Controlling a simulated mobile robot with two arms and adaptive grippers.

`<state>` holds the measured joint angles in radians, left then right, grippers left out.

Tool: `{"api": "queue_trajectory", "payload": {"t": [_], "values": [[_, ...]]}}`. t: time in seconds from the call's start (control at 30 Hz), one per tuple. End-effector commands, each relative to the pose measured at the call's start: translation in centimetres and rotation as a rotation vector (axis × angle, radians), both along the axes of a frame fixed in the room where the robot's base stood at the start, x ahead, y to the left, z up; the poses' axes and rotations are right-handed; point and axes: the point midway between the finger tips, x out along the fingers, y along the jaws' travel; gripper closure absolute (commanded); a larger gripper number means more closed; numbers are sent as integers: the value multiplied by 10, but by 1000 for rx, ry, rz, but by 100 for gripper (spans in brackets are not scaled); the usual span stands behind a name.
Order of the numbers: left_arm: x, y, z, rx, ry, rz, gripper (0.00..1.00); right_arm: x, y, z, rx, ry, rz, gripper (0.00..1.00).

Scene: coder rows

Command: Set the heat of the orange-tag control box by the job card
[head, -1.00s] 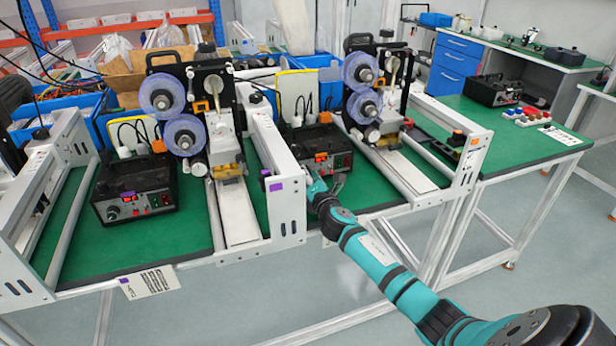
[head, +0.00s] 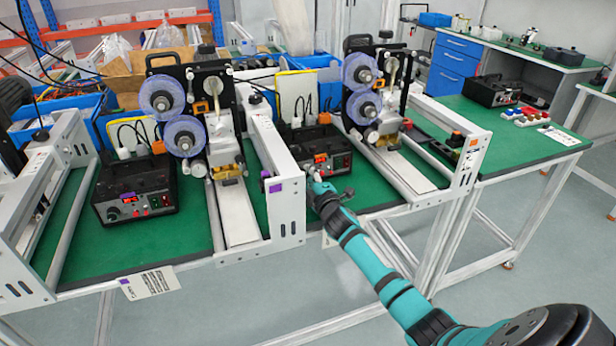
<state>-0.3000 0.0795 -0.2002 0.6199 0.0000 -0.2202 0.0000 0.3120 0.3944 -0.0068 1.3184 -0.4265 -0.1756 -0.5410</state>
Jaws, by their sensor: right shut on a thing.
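The middle black control box (head: 338,143) has a lit red display and stands on the green bench, in the row whose end plate bears an orange tag (head: 474,142). My right gripper (head: 311,175) is at the lower left of its front face, shut on the control knob there. The fingers and wrist hide the knob, so its setting cannot be read. A white card (head: 558,135) lies on the right bench; its print is too small to read. Another card (head: 150,283) with a purple mark hangs at the front left edge. My left gripper is not in view.
A similar control box (head: 135,194) stands at left, beside a purple-tagged end plate (head: 286,205). Another black box (head: 492,90) sits on the right bench. Machines with blue reels (head: 161,95) and white rails flank the middle box. The floor in front is clear.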

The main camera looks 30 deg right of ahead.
Motion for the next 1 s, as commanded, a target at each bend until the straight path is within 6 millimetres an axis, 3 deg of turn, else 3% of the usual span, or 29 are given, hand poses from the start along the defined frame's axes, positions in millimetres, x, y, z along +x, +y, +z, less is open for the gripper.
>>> {"api": "queue_trajectory", "payload": {"t": [0.77, 0.8, 0.83, 1.0], "values": [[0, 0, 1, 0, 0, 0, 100, 0, 0, -1, 93, -20, -1, 100], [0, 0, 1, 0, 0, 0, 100, 0, 0, -1, 93, -20, -1, 67], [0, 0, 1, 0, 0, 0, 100, 0, 0, -1, 93, -20, -1, 63], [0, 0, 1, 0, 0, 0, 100, 0, 0, -1, 92, -20, 0, 63]]}}
